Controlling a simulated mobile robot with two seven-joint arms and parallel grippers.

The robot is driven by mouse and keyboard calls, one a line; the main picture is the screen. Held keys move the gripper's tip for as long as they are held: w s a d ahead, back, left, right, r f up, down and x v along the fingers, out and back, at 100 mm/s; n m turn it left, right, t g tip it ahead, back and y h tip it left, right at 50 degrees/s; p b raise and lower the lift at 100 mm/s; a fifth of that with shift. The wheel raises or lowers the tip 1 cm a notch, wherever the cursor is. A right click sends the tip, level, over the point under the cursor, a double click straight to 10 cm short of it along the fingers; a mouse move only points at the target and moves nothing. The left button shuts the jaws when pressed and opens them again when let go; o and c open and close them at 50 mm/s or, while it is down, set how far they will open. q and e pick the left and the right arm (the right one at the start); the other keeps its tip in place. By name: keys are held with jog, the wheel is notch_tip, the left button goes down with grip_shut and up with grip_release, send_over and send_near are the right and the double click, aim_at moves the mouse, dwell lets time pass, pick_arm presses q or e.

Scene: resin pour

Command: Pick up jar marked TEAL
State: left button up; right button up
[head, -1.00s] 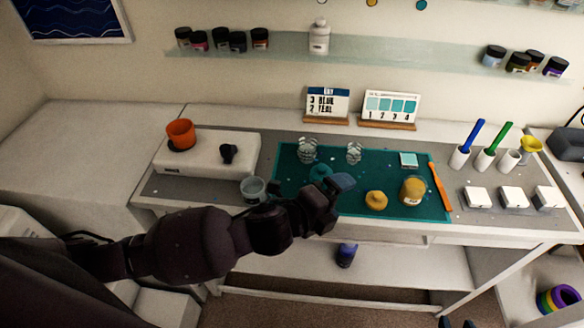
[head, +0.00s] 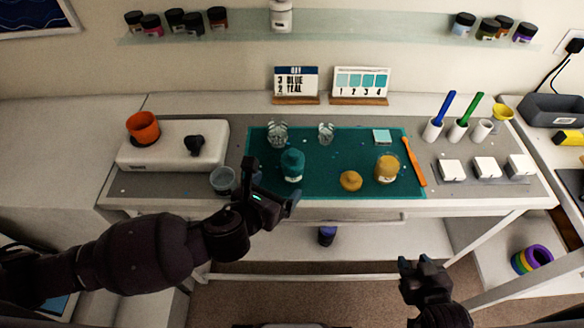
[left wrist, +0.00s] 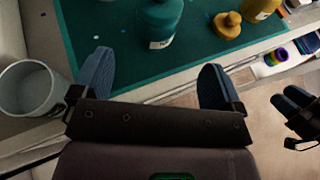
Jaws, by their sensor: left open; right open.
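The teal jar (head: 292,165) stands upright on the green mat (head: 335,188), with a teal lid and a pale label. It also shows in the left wrist view (left wrist: 158,22), where its label text is too small to read. My left gripper (head: 270,197) is open and empty at the table's front edge, just in front of the jar and apart from it. In the left wrist view the two blue fingertips (left wrist: 157,80) are spread, with the jar beyond them. My right gripper (head: 424,268) is open and empty, low in front of the table.
A yellow jar (head: 387,169) and its mustard lid (head: 350,181) are right of the teal jar. A clear cup (head: 223,180) is close left of my left gripper. Two glass cups (head: 277,134) stand behind. An orange spatula (head: 414,161) lies at the mat's right edge.

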aim_at(287, 174)
pick_arm(q)
jog(key=x, duration=0.3)
jog(key=shift+w+d+f, duration=0.15)
jog(key=shift+w, duration=0.15)
jog(key=shift+a+f+x, duration=0.15)
jog(key=shift+x, duration=1.15)
jog(key=shift+a+f+x, duration=0.1)
jog(key=shift+a+x, duration=0.05)
jog(key=shift+x, duration=1.2)
jog(key=shift+c, duration=0.3)
jog(key=c, duration=1.1)
jog(key=shift+r, duration=0.2)
